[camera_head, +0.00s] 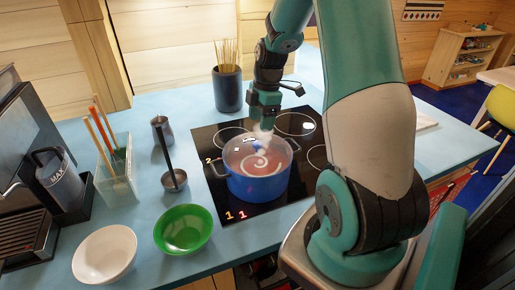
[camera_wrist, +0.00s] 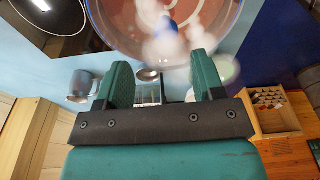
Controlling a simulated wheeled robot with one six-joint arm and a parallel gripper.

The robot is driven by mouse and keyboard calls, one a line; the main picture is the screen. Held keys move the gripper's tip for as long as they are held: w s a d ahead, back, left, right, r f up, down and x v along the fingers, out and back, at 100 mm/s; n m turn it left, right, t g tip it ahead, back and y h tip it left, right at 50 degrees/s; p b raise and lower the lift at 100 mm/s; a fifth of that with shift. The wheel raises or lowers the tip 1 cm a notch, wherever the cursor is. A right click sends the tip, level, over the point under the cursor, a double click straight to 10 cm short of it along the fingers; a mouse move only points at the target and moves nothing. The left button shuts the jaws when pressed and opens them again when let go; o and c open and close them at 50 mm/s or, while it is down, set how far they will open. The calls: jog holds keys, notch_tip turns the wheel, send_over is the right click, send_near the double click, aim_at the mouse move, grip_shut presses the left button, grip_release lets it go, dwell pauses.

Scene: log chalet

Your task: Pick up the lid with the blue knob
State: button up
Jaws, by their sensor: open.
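A blue two-handled pot (camera_head: 258,188) stands on the black cooktop. A see-through lid (camera_head: 280,158) appears to cover it, with reddish contents and a pale swirl showing below. The lid's blue knob (camera_head: 258,147) is partly veiled by white steam. In the wrist view the lid (camera_wrist: 120,20) fills the top middle, and its knob (camera_wrist: 170,22) is blurred by steam between and beyond the fingers. My gripper (camera_head: 264,122) is above the pot, pointing down, with its fingertips apart from the knob. In the wrist view my gripper (camera_wrist: 162,66) is open and empty.
The cooktop (camera_head: 212,185) is set in a blue counter (camera_head: 190,110). A dark holder with sticks (camera_head: 228,90) stands behind. To the left are a ladle (camera_head: 173,178), a metal jug (camera_head: 160,130), a green bowl (camera_head: 183,230), a white bowl (camera_head: 104,254) and a clear utensil box (camera_head: 116,180).

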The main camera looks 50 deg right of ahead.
aim_at(258, 143)
jog(key=f, duration=0.2)
jog(key=shift+a+f, duration=0.2)
jog(key=shift+f, duration=0.2)
jog(key=f+p, duration=0.1)
jog(key=f, duration=0.1)
jog(key=a+f+p, duration=0.1)
jog(key=f+p, duration=0.1)
jog(key=shift+s, duration=0.15)
jog(key=shift+a+f, duration=0.1)
jog(key=shift+f, duration=0.45)
grip_shut()
jog(key=shift+r, duration=0.1)
